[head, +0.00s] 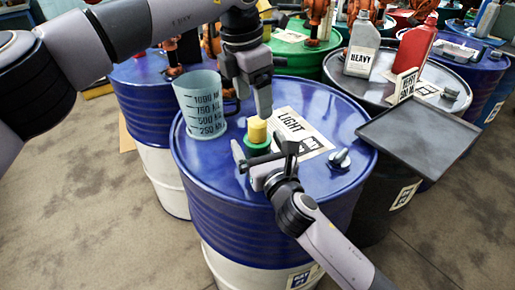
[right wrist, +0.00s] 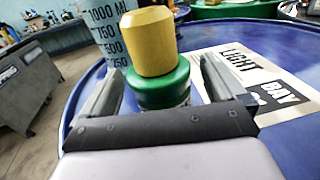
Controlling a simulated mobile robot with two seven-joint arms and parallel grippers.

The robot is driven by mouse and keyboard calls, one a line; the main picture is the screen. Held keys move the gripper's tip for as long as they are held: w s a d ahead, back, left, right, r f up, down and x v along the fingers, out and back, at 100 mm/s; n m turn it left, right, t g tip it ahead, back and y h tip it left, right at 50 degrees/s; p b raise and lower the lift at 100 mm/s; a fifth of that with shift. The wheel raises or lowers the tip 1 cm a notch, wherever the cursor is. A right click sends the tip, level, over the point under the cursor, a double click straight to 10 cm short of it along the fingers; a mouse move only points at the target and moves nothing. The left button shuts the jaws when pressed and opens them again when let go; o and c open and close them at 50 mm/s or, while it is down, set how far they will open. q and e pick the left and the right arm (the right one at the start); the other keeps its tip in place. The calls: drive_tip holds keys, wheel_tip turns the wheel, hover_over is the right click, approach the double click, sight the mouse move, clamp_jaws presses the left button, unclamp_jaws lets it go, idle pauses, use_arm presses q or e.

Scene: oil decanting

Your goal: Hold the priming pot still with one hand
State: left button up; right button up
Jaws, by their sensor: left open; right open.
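The small green pot (head: 257,144), which looks like the priming pot, stands upright on the blue drum lid with a yellow top (head: 257,130). In the right wrist view the green pot (right wrist: 160,86) and its yellow top (right wrist: 149,42) are between my right fingers. My right gripper (head: 264,153) is open at the pot's near side, a finger on each side; a visible gap shows on the right, contact on the left is unclear. My left gripper (head: 264,108) is open just above the yellow top, pointing down. Its second finger is hard to see.
A clear measuring jug (head: 203,105) stands left on the same blue drum (head: 225,185). A LIGHT label sheet (head: 290,133) and a metal bung (head: 340,159) are on the lid. A dark tray (head: 419,131) is at the right. Grey and red bottles stand behind.

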sight(258, 121)
drive_tip(key=shift+w+a, duration=0.2)
drive_tip(key=shift+w, duration=0.2)
drive_tip(key=c, duration=1.5)
use_arm(q)
drive_tip(key=n, duration=0.2)
drive_tip(key=s+n+y, duration=0.1)
drive_tip(key=shift+d+r, duration=0.35)
drive_tip(key=shift+r, duration=0.05)
wheel_tip(258, 121, up, 4)
drive_tip(key=s+d+n+t+y, duration=0.2)
drive_tip(key=s+n+t, duration=0.1)
drive_tip(key=n, duration=0.9)
drive_tip(key=x, duration=1.2)
drive_tip(key=shift+w+a, duration=0.2)
drive_tip(key=shift+w, duration=0.05)
drive_tip(key=shift+c, duration=0.3)
